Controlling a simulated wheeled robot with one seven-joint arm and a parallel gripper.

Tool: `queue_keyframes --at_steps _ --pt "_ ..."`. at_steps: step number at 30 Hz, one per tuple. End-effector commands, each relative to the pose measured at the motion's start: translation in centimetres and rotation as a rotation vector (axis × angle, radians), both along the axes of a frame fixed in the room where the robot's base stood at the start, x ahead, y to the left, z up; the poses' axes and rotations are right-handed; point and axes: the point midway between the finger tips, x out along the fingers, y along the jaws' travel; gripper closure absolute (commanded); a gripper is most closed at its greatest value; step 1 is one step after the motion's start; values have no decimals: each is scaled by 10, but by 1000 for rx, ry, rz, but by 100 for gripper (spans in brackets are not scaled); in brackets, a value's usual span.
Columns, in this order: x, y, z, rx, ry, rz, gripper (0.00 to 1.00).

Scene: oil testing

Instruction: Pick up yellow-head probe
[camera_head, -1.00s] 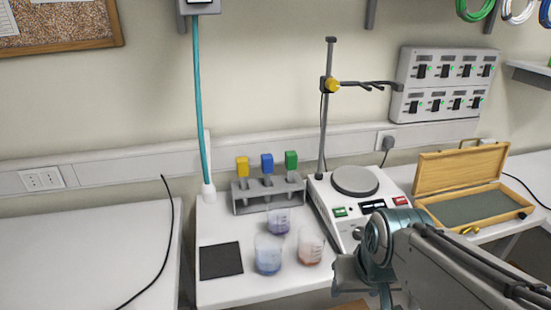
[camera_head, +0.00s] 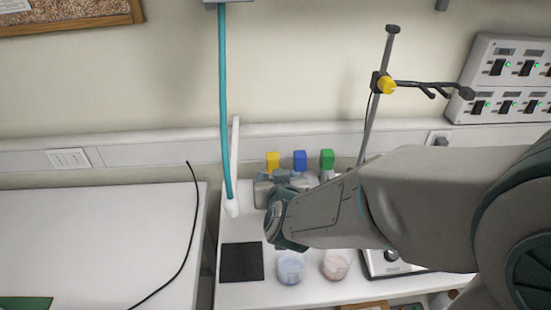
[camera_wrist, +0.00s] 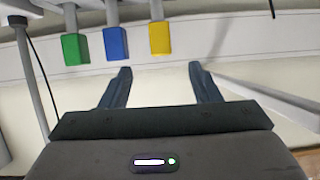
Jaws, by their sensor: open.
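The yellow-head probe (camera_head: 273,161) stands at the left end of a row in the rack, beside a blue-head probe (camera_head: 300,160) and a green-head probe (camera_head: 327,159). My arm hides most of the rack and the probe shafts in the head view. In the wrist view the picture is turned over, and the yellow head (camera_wrist: 160,38) shows just beyond my gripper (camera_wrist: 160,71), roughly in line with the gap between the fingertips. My gripper is open and empty. The blue (camera_wrist: 116,42) and green (camera_wrist: 75,48) heads are to the left there.
Beakers with blue (camera_head: 290,267) and reddish (camera_head: 336,264) liquid stand at the front, next to a black pad (camera_head: 242,262). A teal tube (camera_head: 224,100) hangs left of the rack.

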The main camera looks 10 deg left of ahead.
Motion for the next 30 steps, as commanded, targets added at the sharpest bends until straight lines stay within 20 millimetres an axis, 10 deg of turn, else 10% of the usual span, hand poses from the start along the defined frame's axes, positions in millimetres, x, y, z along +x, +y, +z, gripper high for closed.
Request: queue_keyframes --at_steps 30 --pt "91 23 -33 -15 -30 -20 44"
